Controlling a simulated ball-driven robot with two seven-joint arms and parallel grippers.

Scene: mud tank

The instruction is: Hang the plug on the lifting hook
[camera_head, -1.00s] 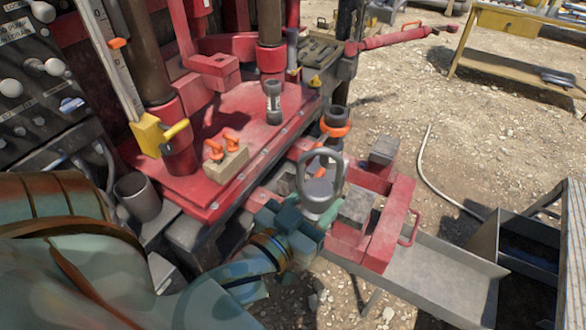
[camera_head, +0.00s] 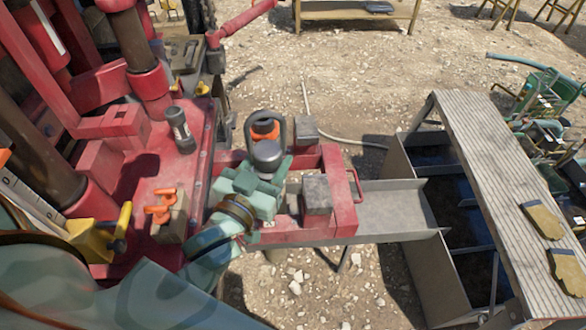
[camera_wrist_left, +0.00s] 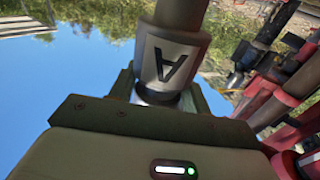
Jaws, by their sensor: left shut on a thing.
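The plug (camera_head: 267,153) is a dark grey rounded body with an oval loop on top, seen in the head view left of centre. My left gripper (camera_head: 262,170) is shut on it, with the loop standing up beyond the fingers. In the left wrist view the held thing is a grey cylinder with a pale band marked "A" (camera_wrist_left: 172,62), shown upside down. The fingers hide its lower part. I cannot make out the lifting hook in either view. My right gripper is not in view.
An orange collar (camera_head: 265,128) shows through the loop. A red frame (camera_head: 338,185) with grey blocks lies under and right of the gripper. A red deck (camera_head: 150,185) holds a dark labelled cylinder (camera_head: 180,130). A grey trough (camera_head: 395,207) and ribbed table (camera_head: 490,150) stand right.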

